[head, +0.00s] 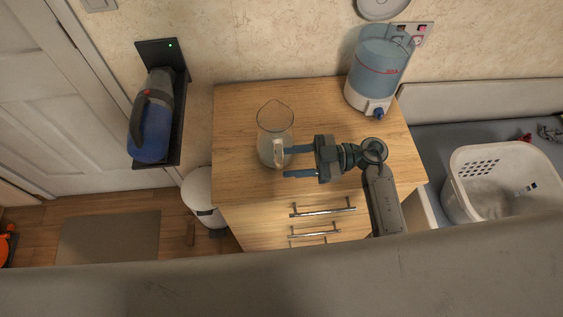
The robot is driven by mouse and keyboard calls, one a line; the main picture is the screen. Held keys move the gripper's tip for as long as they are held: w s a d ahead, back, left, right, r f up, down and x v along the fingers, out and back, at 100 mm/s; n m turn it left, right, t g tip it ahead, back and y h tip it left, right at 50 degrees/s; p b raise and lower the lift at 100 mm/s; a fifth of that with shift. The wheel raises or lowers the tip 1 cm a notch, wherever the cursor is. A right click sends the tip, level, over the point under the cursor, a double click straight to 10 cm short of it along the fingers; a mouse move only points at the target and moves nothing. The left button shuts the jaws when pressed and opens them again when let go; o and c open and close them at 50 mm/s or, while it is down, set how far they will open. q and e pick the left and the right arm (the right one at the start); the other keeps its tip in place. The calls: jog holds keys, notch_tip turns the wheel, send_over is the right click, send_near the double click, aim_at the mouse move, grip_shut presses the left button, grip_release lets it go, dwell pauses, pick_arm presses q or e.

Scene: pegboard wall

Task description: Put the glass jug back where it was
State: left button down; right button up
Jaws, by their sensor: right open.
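The glass jug (273,122) stands upright on the wooden top of the drawer cabinet (235,99), left of its middle. Its pale handle points toward the cabinet's front. My right gripper (287,161) comes in from the right, with its two fingers pointing left and spread apart. The upper fingertip is beside the jug's handle; I cannot tell whether they touch. The lower finger lies nearer the cabinet's front edge, with nothing seen between the fingers. My left gripper is not in view.
A water dispenser (378,72) stands at the cabinet's back right. A handheld vacuum (155,118) hangs on a wall mount at left. A white bin (203,197) stands beside the cabinet. A white laundry basket (503,180) is at right. The cabinet top's back middle is clear.

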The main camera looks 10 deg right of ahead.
jog(key=d+b, duration=0.2)
jog(key=d, duration=0.6)
jog(key=shift+d, duration=0.35)
jog(key=shift+o, duration=0.5)
dwell(0.4)
